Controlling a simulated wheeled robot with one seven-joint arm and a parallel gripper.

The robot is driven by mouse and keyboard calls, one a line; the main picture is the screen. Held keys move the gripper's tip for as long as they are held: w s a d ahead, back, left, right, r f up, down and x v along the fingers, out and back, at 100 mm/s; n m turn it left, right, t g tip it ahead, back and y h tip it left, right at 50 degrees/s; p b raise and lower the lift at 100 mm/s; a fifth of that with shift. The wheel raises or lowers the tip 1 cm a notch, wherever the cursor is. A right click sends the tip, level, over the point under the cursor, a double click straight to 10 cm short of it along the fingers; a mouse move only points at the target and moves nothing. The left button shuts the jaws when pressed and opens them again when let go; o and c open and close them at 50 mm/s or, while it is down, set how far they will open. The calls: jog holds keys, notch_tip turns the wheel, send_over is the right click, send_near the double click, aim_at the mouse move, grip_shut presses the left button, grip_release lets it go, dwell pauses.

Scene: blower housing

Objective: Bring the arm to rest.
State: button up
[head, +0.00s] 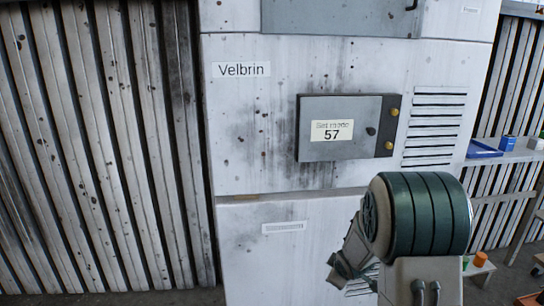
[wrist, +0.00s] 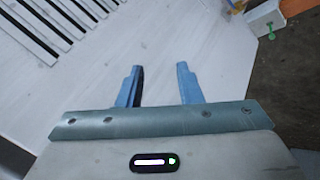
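My gripper shows in the wrist view (wrist: 160,88) with its two blue fingers apart and nothing between them. Beyond the fingers is a plain white panel surface. The housing bears a "Velbrin" label (head: 241,69) and a grey box (head: 348,128) whose label reads "Set mode 57".
A louvred vent (head: 433,128) is right of the grey box. A shelf (head: 510,156) at the right holds a blue tray (head: 483,149) and small items. An orange object (head: 480,259) sits lower right. A slatted wall (head: 100,150) fills the left. Some floor shows in the wrist view.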

jog(key=s+r+m+g+h+p, duration=0.1)
jog(key=s+r+m+p, duration=0.2)
jog(key=s+r, duration=0.4)
jog(key=s+r+m+g+p, duration=0.1)
jog(key=s+r+m+p, duration=0.3)
jog(key=r, duration=0.6)
jog(key=s+a+r+m+g+p, duration=0.1)
jog(key=s+a+r+m+p, duration=0.1)
jog(key=s+r, duration=0.3)
jog(key=s+a+r+m+g+y+p, duration=0.1)
jog(key=s+r, duration=0.4)
jog(key=s, duration=0.9)
jog(key=shift+s+a+m+g+y+p, duration=0.25)
jog(key=shift+a+m+g+p, duration=0.2)
jog(key=shift+a+p, duration=0.4)
jog(key=shift+w+d+r, duration=0.1)
